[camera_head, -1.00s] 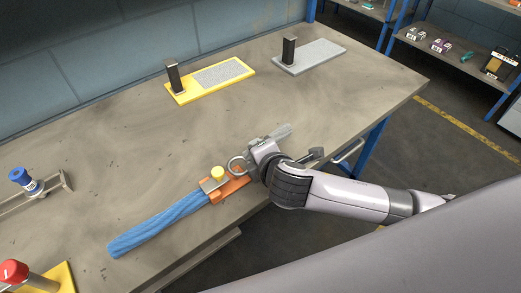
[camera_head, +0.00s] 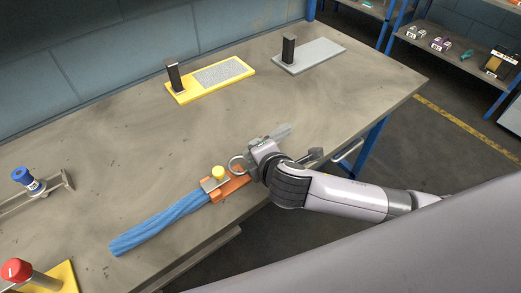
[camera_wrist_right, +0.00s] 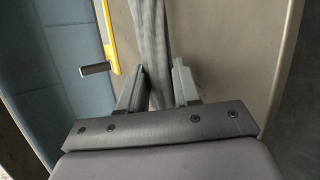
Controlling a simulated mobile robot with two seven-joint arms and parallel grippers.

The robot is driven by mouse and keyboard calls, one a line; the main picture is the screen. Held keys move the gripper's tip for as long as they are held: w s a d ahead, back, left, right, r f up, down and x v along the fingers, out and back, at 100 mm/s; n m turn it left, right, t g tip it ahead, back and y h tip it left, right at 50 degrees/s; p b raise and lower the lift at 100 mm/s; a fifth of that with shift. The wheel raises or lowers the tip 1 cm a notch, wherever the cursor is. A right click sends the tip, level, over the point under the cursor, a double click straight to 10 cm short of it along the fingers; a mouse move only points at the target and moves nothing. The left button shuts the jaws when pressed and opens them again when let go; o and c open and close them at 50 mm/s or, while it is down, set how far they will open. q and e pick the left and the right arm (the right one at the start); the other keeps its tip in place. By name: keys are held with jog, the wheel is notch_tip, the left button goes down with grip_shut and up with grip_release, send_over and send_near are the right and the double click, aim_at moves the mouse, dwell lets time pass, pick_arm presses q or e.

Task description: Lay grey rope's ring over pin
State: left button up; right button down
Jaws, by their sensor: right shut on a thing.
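My right gripper (camera_head: 266,152) is low over the bench. In the right wrist view it (camera_wrist_right: 158,92) is shut on the grey rope (camera_wrist_right: 150,35), which runs between the fingers and out at the top. A metal ring (camera_head: 237,164) shows at the left of the gripper, close to a yellow-topped pin (camera_head: 218,173) on an orange block (camera_head: 232,188). The ring appears beside the pin, not around it. I cannot see how the ring joins the rope. My left gripper is not in view.
A blue rope (camera_head: 160,223) runs left from the orange block. A yellow plate (camera_head: 183,97) and a grey plate (camera_head: 325,50) with dark posts stand at the back. A blue knob (camera_head: 22,176) and a red knob (camera_head: 15,270) are at the left. The bench middle is clear.

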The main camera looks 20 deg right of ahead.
pick_arm(q)
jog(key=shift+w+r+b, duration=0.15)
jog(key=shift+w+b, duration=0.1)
jog(key=shift+b, duration=0.05)
pick_arm(e)
jog(key=shift+f, duration=0.55)
